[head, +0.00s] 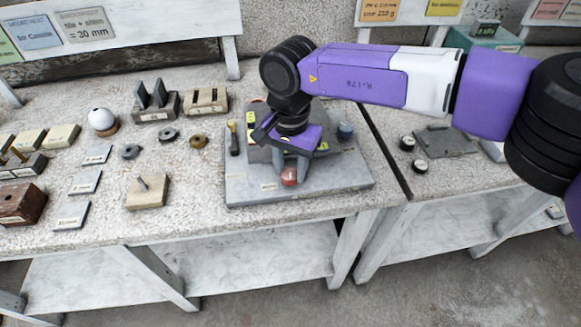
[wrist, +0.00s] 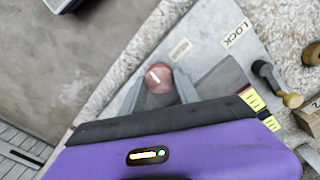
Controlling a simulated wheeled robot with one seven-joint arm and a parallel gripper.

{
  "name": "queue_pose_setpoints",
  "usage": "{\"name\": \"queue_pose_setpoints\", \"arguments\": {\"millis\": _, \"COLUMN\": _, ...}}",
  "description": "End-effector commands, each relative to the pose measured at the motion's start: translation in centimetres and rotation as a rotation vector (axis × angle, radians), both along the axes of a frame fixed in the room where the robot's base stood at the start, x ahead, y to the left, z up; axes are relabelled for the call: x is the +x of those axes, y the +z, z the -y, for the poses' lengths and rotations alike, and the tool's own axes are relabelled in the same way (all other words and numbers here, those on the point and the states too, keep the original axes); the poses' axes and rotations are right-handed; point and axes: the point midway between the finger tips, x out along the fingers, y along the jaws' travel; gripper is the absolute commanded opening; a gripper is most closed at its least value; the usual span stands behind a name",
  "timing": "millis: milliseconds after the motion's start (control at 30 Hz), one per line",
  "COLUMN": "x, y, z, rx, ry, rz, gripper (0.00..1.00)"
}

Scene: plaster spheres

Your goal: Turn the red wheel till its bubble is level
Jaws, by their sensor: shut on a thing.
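The red wheel (head: 289,177) stands at the front of a grey plate (head: 240,191) on the bench. In the wrist view the red wheel (wrist: 158,77) shows a white mark on its face. My gripper (head: 290,172) points down at it, with one finger on each side, shut on the wheel. The fingers also show in the wrist view (wrist: 157,90). A grey block (head: 257,148) stands behind the wheel, partly hidden by my gripper. I cannot make out the bubble in either view.
A lever with a brass knob (wrist: 291,100) stands beside a LOCK label (wrist: 236,34). Left of the plate lie a wooden block with a peg (head: 146,191), a white sphere (head: 101,119) and several small blocks.

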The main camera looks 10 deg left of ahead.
Motion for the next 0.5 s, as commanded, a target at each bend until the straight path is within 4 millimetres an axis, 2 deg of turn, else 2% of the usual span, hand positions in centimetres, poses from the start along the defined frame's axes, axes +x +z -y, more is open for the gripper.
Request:
{"name": "queue_pose_setpoints", "arguments": {"millis": 33, "x": 0.07, "y": 0.23, "z": -0.1, "rx": 0.003, "ry": 0.0, "rz": 0.002, "gripper": 0.4}}
{"name": "queue_pose_setpoints", "arguments": {"millis": 133, "x": 0.06, "y": 0.2, "z": -0.09, "rx": 0.003, "ry": 0.0, "rz": 0.002, "gripper": 0.59}}
{"name": "queue_pose_setpoints", "arguments": {"millis": 500, "x": 0.05, "y": 0.37, "z": -0.03, "rx": 0.001, "ry": -0.001, "rz": 0.001, "gripper": 0.59}}
